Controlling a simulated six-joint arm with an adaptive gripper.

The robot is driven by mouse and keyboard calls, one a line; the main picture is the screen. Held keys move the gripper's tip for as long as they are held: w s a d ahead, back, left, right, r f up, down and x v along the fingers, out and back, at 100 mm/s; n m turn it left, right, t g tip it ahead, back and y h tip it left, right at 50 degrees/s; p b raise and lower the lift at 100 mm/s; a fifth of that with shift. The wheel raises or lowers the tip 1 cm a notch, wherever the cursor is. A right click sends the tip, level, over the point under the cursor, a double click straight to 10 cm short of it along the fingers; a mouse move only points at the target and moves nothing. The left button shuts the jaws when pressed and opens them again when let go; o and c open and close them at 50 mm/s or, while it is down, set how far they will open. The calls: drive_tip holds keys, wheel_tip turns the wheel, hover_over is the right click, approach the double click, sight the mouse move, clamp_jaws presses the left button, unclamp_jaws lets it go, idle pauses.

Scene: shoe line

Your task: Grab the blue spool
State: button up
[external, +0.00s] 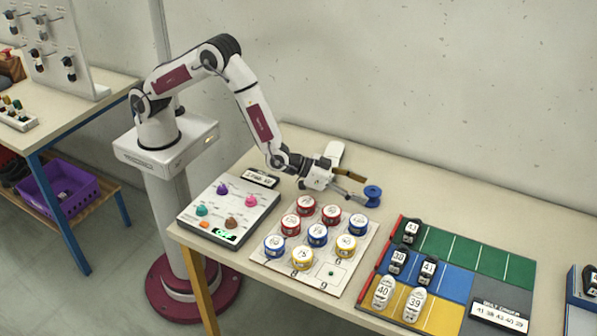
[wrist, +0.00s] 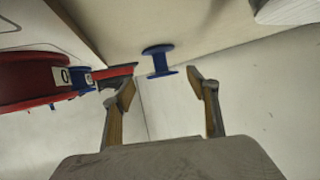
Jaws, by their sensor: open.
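The blue spool (external: 373,195) stands by itself on the bench, right of the board of labelled round pieces. In the wrist view the blue spool (wrist: 158,60) lies just beyond the fingertips, within the gap between them and a little left of its middle. My gripper (external: 362,188) is open and reaches low toward the spool from the left. In the wrist view both fingers of my gripper (wrist: 163,86) are spread, with nothing between them. I cannot tell whether a finger touches the spool.
A white board (external: 330,272) holds several red, blue and yellow round pieces in front of my gripper. A grey panel with knobs (external: 228,210) is at left. A coloured mat (external: 477,262) with several shoes lies at right. The bench behind the spool is clear.

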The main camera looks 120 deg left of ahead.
sight(365, 190)
drive_tip(key=shift+x, duration=2.55)
drive_tip(key=shift+s+a+f, duration=0.1)
drive_tip(key=shift+s+f, duration=0.05)
drive_tip(key=c, duration=1.2)
